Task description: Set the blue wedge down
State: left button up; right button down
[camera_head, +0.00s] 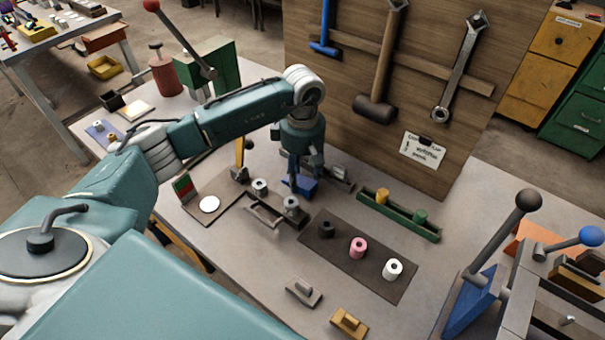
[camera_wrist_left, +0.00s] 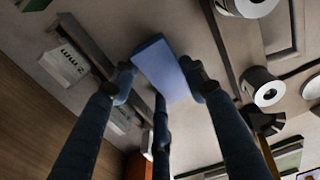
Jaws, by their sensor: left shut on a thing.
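My left gripper (camera_head: 302,174) points down over the workbench and is shut on the blue wedge (camera_head: 303,186). In the left wrist view the blue wedge (camera_wrist_left: 162,70) sits between the fingertips of the left gripper (camera_wrist_left: 160,80), with a pale blue face showing. The fingers hide part of the wedge in the head view. I cannot tell whether its underside touches anything. My right gripper is in neither view.
A dark mat (camera_head: 330,258) holds black, pink and white cylinders. A green tray (camera_head: 398,217) lies to the right. A wooden tool board (camera_head: 330,90) rises behind. Bare bench lies near the front right.

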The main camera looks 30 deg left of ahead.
pick_arm(q)
jog(key=shift+f, duration=0.1)
jog(key=o, duration=1.3)
jog(key=shift+c, duration=0.2)
